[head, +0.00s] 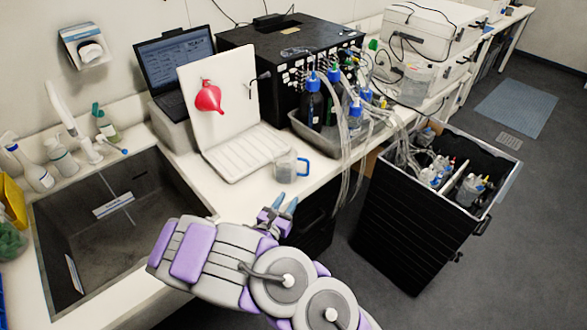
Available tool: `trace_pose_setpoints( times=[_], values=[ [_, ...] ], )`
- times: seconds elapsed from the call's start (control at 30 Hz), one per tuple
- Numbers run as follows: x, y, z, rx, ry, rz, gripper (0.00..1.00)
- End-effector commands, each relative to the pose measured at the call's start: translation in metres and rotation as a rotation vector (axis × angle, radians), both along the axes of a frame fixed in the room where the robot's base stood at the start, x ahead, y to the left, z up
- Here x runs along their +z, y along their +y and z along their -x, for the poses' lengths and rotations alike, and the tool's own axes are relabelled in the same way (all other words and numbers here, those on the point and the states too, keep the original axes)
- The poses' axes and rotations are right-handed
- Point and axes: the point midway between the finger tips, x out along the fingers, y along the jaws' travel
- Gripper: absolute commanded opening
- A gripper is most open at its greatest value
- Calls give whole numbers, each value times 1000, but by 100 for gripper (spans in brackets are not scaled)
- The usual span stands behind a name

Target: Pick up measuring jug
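The measuring jug (287,166) is a small clear jug with a blue handle on its right side. It stands upright on the white counter, right of the white drying rack. My gripper (284,204) has bluish fingertips and is just in front of the jug, at the counter's front edge. The two fingertips look apart with a gap between them, and nothing shows between them. The gripper appears clear of the jug. My grey and purple arm comes up from the bottom of the view.
A white drying rack (238,145) with a red funnel (208,97) stands left of the jug. Behind it is a grey tray (310,139) of bottles with tubes. A dark sink (110,235) lies left. A black cart (400,225) stands right. Some bare counter surrounds the jug.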

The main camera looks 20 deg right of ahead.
Motion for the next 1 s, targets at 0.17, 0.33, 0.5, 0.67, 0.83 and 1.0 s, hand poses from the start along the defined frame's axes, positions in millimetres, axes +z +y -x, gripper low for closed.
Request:
trace_pose_setpoints(
  times=[0.17,0.33,0.5,0.67,0.83,1.0],
  values=[
    [0,-21,-21,-6,-5,-1,36],
    [0,-44,-40,-8,-4,0,36],
    [0,-65,-60,-6,-5,1,36],
    [1,-77,-71,-4,-5,-1,36],
    [1,-85,-77,-4,-4,2,36],
    [1,-105,-90,-6,-5,2,36]
  ],
)
